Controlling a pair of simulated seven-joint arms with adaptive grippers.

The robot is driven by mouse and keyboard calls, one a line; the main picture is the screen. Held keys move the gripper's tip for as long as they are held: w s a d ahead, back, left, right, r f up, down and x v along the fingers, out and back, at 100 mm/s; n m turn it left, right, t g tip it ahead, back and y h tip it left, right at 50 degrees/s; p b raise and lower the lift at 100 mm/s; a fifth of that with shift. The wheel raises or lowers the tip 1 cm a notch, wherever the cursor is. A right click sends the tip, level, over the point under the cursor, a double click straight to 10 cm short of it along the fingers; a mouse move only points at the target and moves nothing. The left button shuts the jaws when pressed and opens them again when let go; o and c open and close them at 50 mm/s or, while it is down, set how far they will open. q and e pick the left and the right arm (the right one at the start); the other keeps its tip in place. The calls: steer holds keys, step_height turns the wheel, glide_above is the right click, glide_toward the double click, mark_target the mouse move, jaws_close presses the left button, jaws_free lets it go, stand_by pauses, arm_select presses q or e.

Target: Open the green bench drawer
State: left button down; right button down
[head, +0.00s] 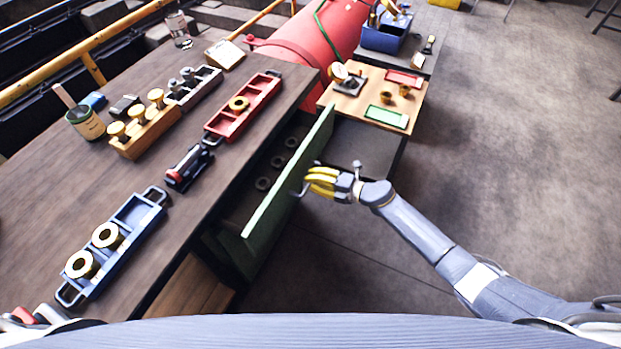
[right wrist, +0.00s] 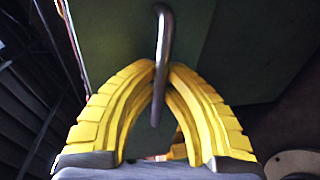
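The green bench drawer (head: 287,172) stands partly pulled out from the bench, its green front apart from the bench edge. Several dark rings lie inside it. My right gripper (head: 312,184) is at the outer face of the drawer front. In the right wrist view, its yellow fingers (right wrist: 160,75) come together around the curved metal handle (right wrist: 164,30), with the green front behind. In the head view the handle (head: 299,190) shows only in small part beside the fingers.
The wooden bench (head: 165,222) holds a blue tray (head: 138,210), a red tray (head: 260,108) and a wooden block with brass parts (head: 150,128). A small side table (head: 335,99) stands beyond the drawer. The floor (head: 500,190) to the right is clear.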

steer(key=f+v, duration=0.3)
steer(key=v, duration=1.1)
steer(key=shift+s+d, duration=0.15)
steer(key=shift+d, duration=0.2)
steer(key=c, duration=1.5)
jaws_free()
steer(key=shift+o, duration=0.2)
steer(key=shift+s+d, duration=0.1)
steer(key=v, duration=1.9)
steer(key=shift+s+d, duration=0.2)
steer(key=shift+d, duration=0.15)
steer(key=shift+d, duration=0.1)
steer(key=v, duration=1.1)
steer(key=shift+s+d, duration=0.25)
steer(key=shift+d, duration=0.05)
steer(key=shift+r, duration=0.1)
